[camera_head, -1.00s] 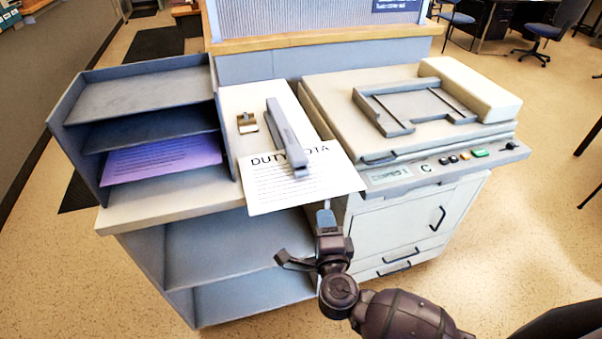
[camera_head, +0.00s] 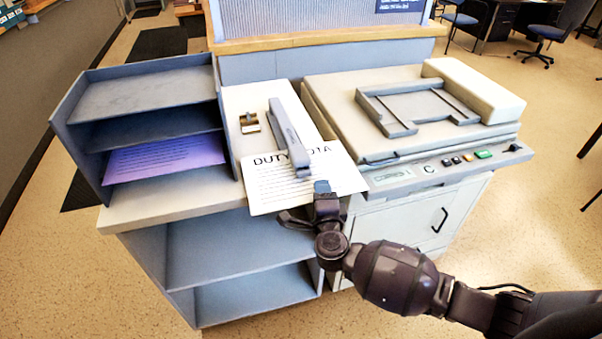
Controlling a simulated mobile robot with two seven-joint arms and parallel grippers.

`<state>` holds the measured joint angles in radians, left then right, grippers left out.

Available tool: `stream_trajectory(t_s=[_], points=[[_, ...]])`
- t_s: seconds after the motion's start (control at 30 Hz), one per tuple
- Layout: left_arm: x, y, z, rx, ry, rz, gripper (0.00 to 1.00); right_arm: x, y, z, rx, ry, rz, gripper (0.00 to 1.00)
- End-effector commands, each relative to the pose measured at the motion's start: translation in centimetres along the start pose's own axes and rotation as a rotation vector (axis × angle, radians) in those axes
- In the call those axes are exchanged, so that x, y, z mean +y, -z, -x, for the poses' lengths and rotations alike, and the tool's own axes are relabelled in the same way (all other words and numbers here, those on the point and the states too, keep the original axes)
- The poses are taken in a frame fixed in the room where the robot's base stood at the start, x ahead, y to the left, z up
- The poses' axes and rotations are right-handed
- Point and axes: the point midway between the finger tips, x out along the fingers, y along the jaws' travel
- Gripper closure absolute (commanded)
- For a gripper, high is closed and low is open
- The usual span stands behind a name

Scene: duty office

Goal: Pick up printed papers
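A white printed sheet headed "DUTY ROTA" (camera_head: 270,190) lies on the counter, its front part sticking out past the front edge. A long grey stapler (camera_head: 288,137) lies across it and hides part of the heading. My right gripper (camera_head: 322,187) is at the sheet's front edge, its bluish fingertip overlapping the paper in the view. I see the fingers edge-on and cannot tell whether they are open or shut, or touch the sheet. A purple printed sheet (camera_head: 165,158) lies in the lower slot of the grey tray rack. My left gripper is out of view.
The grey tray rack (camera_head: 140,95) stands left of the sheet. A small brass-coloured metal item (camera_head: 249,122) lies behind it. The copier (camera_head: 335,100) with its raised lid frame stands right. Open shelves (camera_head: 235,250) are below the counter.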

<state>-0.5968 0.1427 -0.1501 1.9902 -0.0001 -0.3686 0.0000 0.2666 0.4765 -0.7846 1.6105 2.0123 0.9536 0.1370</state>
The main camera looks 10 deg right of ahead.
Motion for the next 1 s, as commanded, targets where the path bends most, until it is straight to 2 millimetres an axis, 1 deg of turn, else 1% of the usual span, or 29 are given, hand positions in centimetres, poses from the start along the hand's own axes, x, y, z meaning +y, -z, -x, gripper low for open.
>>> stream_trajectory(t_s=[0.23,0.27,0.3,0.47,0.83,1.0], points=[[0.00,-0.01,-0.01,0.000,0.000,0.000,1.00,0.04,0.01,-0.11,0.000,-0.001,0.000,0.66],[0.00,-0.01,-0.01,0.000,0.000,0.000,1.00,0.04,0.01,-0.11,0.000,-0.001,0.000,0.69],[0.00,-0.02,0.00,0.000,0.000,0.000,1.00,0.04,0.01,-0.11,0.000,-0.001,0.000,0.75],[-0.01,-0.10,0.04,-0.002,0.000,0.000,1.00,0.03,0.00,-0.10,0.000,-0.001,0.000,1.00],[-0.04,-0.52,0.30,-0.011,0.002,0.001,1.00,-0.03,-0.02,-0.08,0.000,-0.001,-0.001,1.00],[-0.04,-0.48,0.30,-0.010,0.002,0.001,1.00,-0.67,-0.04,0.06,-0.001,-0.001,-0.003,1.00]])
